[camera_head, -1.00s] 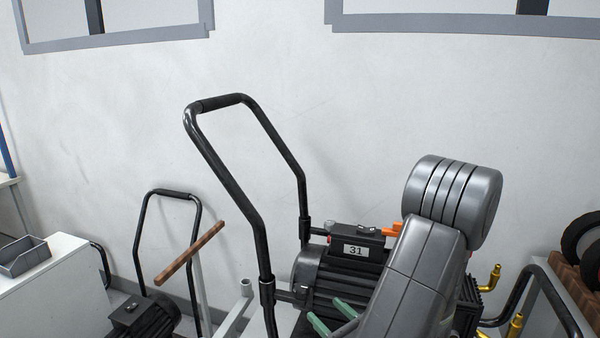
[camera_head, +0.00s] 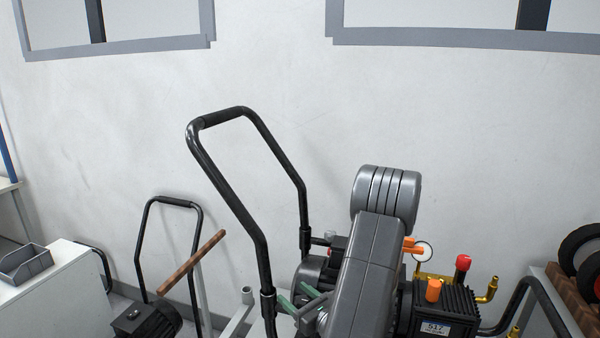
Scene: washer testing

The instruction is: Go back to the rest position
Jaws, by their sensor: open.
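My gripper (camera_head: 291,292) shows low in the head view, left of my grey arm link. Its two green fingers are apart, with nothing seen between them. They point up and to the left, in front of a pressure washer's motor (camera_head: 307,272) and close to the right of its black handle (camera_head: 233,190). I cannot tell whether they touch the washer. My arm hides the middle of the washer.
Right of my arm are a gauge (camera_head: 424,252), a red knob (camera_head: 463,262), brass fittings (camera_head: 490,289) and a black block marked 517 (camera_head: 436,328). A smaller machine (camera_head: 148,325) and a white cabinet (camera_head: 62,298) stand left.

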